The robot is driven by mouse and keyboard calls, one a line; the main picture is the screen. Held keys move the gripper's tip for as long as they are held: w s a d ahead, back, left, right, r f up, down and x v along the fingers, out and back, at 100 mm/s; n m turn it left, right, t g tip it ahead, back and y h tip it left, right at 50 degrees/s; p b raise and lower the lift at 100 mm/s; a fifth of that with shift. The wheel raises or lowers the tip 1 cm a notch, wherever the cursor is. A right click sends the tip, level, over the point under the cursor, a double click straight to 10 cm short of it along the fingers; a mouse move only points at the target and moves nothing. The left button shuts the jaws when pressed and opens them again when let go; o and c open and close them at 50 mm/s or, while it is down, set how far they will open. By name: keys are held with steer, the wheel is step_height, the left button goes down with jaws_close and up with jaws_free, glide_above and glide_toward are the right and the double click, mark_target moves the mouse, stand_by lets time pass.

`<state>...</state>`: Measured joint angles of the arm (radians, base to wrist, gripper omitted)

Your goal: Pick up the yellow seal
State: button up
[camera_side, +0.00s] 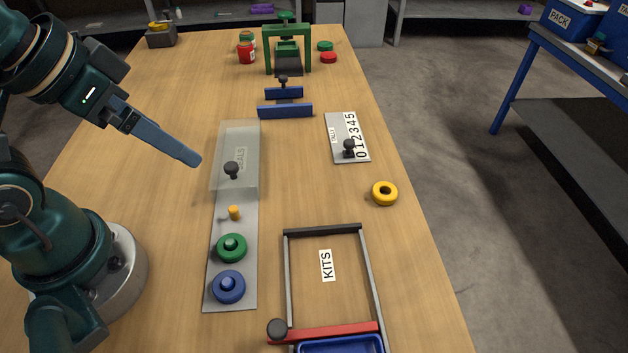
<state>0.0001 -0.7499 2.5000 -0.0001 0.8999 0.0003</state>
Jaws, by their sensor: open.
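The yellow seal (384,193) is a thick ring with a dark hole. It lies flat and alone on the bare table, near the right edge. My gripper (195,160) is open and empty, held above the table left of the clear cover, well to the left of the seal. Its fingers overlap in this view, so the gap between them is hidden. A grey seal plate (215,297) carries a green seal (231,248) and a blue seal (228,287). A short yellow peg (234,213) on it stands bare.
A clear cover with a black knob (232,169) lies over the plate's far end. A tally board (334,124) is beyond the yellow seal. A KITS frame with a red bar (325,333) is nearer. Blue blocks (285,111) and a green press (267,50) stand further back.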

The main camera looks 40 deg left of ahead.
steer(key=shift+c, duration=1.1)
